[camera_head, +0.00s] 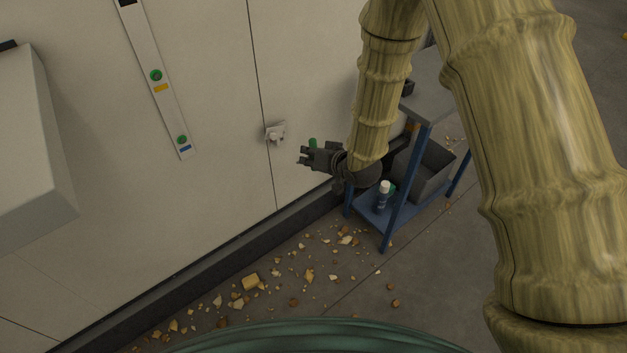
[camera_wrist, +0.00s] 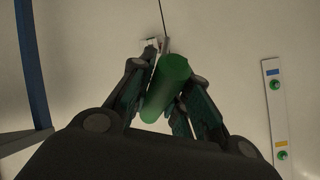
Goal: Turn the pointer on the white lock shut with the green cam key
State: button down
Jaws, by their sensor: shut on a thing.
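The white lock (camera_head: 276,133) sits on the pale wall beside a vertical seam. It also shows in the wrist view (camera_wrist: 150,46), partly hidden behind my gripper and the key. My gripper (camera_head: 305,157) is to the right of the lock and a little lower in the head view, apart from it there. In the wrist view my gripper is shut on the green cam key (camera_wrist: 167,84), a green cylinder between the fingers. A bit of its green shows above the gripper in the head view (camera_head: 313,143). The lock's pointer is too small to read.
A white strip (camera_head: 143,50) on the wall carries green round pieces and yellow and blue labels. A blue-framed cart (camera_head: 400,200) with a grey bin (camera_head: 425,172) and a white-capped bottle (camera_head: 383,196) stands close to my gripper. Rubble (camera_head: 250,282) litters the floor.

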jog(key=w+f+m+t+b, duration=0.4)
jog(key=f+t+b, duration=0.6)
jog(key=b, duration=0.7)
jog(key=shift+w+d+f+m+y, duration=0.35)
jog(key=shift+d+m+y, duration=0.1)
jog(key=shift+m, duration=0.25)
jog(key=shift+r+h, duration=0.1)
jog(key=shift+h, duration=0.15)
jog(key=w+a+m+g+h+p, duration=0.2)
jog(key=w+a+m+g+p, duration=0.2)
jog(key=m, duration=1.4)
jog(key=shift+w+a+m+g, duration=0.4)
jog(key=shift+w+a+g, duration=0.45)
jog(key=shift+w, duration=0.8)
jog(key=shift+w+a+b, duration=0.2)
jog(key=shift+w+a, duration=0.15)
jog(key=shift+w, duration=0.25)
jog(key=shift+w+a+b, duration=0.2)
jog(key=shift+w+a, duration=0.1)
jog(key=shift+w, duration=0.25)
dwell(0.7)
